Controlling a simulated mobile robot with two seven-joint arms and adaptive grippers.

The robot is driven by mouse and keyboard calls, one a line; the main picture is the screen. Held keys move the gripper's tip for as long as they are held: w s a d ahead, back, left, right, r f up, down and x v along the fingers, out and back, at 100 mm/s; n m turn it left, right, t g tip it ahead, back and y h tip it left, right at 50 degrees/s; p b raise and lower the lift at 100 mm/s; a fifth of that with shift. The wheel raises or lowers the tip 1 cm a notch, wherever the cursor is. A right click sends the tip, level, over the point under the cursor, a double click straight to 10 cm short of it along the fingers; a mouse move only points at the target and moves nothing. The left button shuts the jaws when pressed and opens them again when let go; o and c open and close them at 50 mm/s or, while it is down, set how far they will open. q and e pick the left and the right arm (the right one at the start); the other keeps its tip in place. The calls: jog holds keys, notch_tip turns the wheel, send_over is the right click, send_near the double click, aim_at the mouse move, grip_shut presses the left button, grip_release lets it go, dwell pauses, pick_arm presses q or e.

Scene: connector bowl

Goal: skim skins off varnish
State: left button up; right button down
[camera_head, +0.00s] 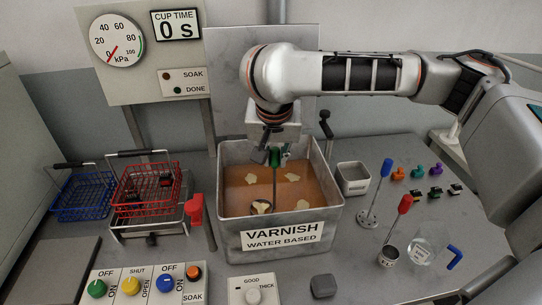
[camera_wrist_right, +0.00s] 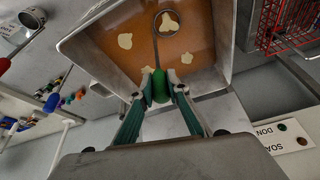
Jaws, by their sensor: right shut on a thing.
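My right gripper (camera_head: 275,153) is shut on the green handle of a skimmer (camera_wrist_right: 160,92), above the tank. The skimmer's thin rod goes down to a wire ring (camera_head: 262,207) at the varnish. The metal tank (camera_head: 229,228), labelled varnish, water based, holds orange-brown varnish (camera_head: 275,190). Pale skins float in it: one at left (camera_head: 251,179), one at right (camera_head: 292,177), one near the front right (camera_head: 303,204). Another skin (camera_wrist_right: 169,20) shows within the ring in the wrist view; whether it is lifted I cannot tell. My left gripper is not in view.
A red wire basket (camera_head: 150,190) and a blue one (camera_head: 83,195) stand at left. A small square metal container (camera_head: 353,178) stands right of the tank. Red-handled (camera_head: 404,205) and blue-handled (camera_head: 385,168) tools, a glass beaker (camera_head: 421,253) and several connectors (camera_head: 417,172) lie further right.

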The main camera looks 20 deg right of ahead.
jog(key=shift+s+d, duration=0.85)
jog(key=shift+d, duration=3.75)
jog(key=shift+w+d, duration=1.1)
jog(key=shift+w, duration=3.25)
jog(key=shift+w+a, duration=1.55)
jog(key=shift+a, duration=3.05)
jog(key=s+d, duration=0.3)
jog(key=s, duration=0.3)
